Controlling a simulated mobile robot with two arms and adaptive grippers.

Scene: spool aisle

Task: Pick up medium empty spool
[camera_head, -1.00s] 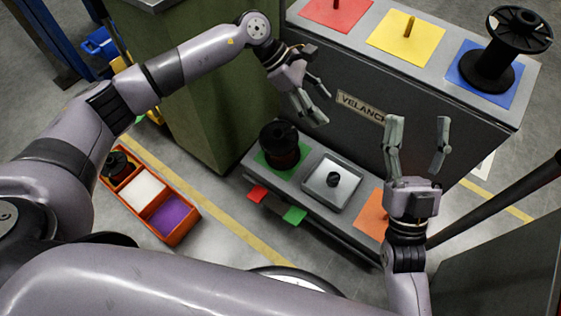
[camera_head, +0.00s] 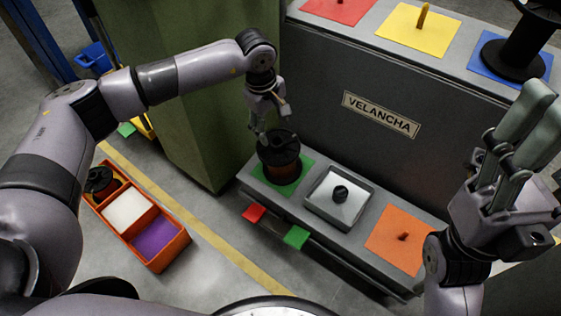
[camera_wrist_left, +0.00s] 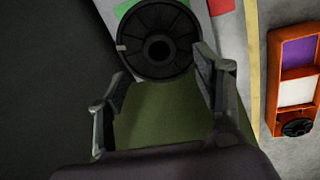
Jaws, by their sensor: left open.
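A black-flanged spool (camera_head: 279,160) with a dark reddish-brown middle stands upright on the green square of the low grey bench. It fits the medium spool by size; I cannot tell surely whether it is empty. My left gripper (camera_head: 262,138) is directly above it, pointing down. In the left wrist view the spool's round top flange (camera_wrist_left: 158,40) lies just beyond and between the two open fingers (camera_wrist_left: 162,68); no grip shows. My right gripper (camera_head: 532,112) is raised at the right, fingers pointing up and overlapping, holding nothing visible.
A larger black spool (camera_head: 515,55) stands on the blue square of the upper bench. The low bench also holds a grey tray (camera_head: 318,205) with a dark knob and an orange square (camera_head: 392,246) with a peg. An orange bin (camera_head: 170,256) sits on the floor; a green cabinet (camera_head: 185,90) stands close behind my left arm.

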